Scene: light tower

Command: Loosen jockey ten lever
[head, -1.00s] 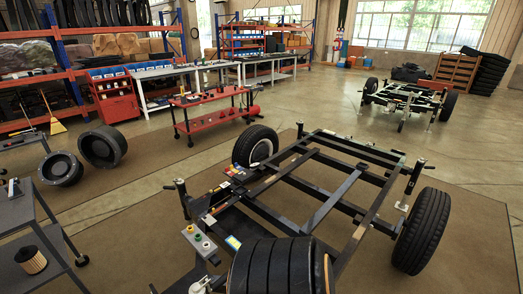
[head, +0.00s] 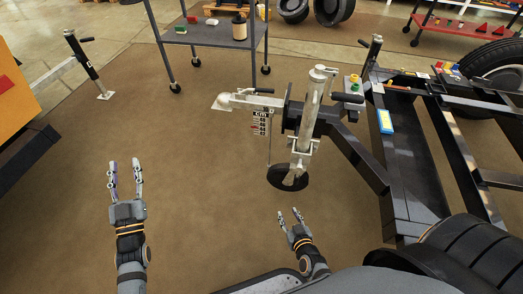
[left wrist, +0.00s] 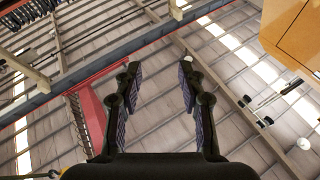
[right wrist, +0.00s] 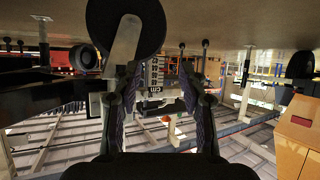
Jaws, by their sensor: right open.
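The silver jockey stand (head: 309,115) stands upright at the trailer's coupling end, with a black crank handle (head: 347,97) near its top. Its dark wheel (head: 288,177) is on or near the floor. The wheel (right wrist: 150,22) also shows at the top of the right wrist view, which is upside down. I cannot pick out the clamp lever for certain. My right gripper (head: 289,212) is open and empty, in front of and apart from the wheel. My left gripper (head: 125,165) is open and empty, well left of the stand. Its wrist view shows mostly ceiling.
The silver coupling (head: 237,101) juts left from the black trailer frame (head: 399,170). A marked scale board (head: 262,121) hangs below it. A grey cart (head: 208,34) stands behind. A yellow body (head: 18,95) is at far left. Open floor lies between.

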